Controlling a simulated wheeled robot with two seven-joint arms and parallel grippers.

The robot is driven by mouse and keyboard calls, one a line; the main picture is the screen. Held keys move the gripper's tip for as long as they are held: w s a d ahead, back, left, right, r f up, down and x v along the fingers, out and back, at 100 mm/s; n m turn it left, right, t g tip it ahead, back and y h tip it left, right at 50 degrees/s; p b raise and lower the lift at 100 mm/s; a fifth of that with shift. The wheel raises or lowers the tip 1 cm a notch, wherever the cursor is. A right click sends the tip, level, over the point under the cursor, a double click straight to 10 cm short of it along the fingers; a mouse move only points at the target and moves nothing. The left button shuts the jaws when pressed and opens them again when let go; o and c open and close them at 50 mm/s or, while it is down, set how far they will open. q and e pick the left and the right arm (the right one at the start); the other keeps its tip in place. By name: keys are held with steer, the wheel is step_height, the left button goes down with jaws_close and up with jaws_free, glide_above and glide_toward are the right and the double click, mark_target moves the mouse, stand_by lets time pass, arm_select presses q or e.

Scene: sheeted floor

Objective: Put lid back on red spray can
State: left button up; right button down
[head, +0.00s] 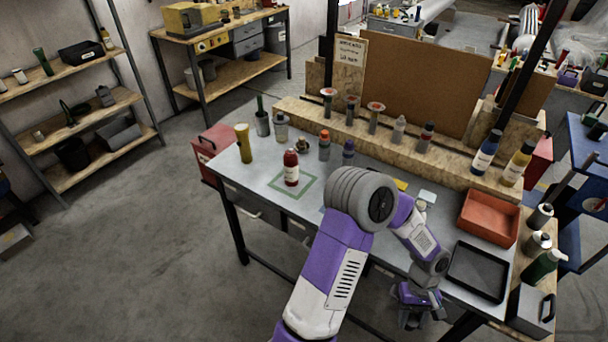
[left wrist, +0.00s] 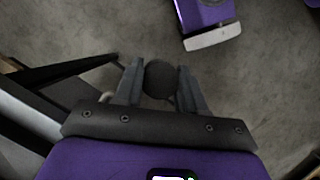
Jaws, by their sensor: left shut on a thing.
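The red spray can (head: 291,170), with a white label, stands upright inside a green square outline (head: 305,184) on the grey workbench, to the left of my arm. My left gripper (head: 421,314) hangs low beside the front edge of the bench, below the black tray. In the left wrist view, my left gripper (left wrist: 160,88) is shut on a dark round thing (left wrist: 161,78), which sits between the two fingers; it may be the lid, seen end-on. The held thing cannot be made out in the head view. My right gripper is in neither view.
The workbench (head: 245,176) carries several bottles and cans along its back shelf. A red bin (head: 490,217) and a black tray (head: 477,271) lie at the right. A yellow can (head: 244,143) stands left of the red can. Bare floor (head: 150,250) lies to the left.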

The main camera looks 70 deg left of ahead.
arm_select(q)
step_height(320, 180, down, 10)
steer(key=s+d+m+g+y, duration=0.1)
steer(key=d+m+g+y, duration=0.1)
steer(key=m, duration=0.9)
steer(key=shift+s+d+f+m+y, duration=0.15)
steer(key=shift+d+f+m+y, duration=0.2)
steer(key=shift+y, duration=0.55)
steer(key=shift+a+r, duration=0.1)
steer(key=shift+r, duration=0.05)
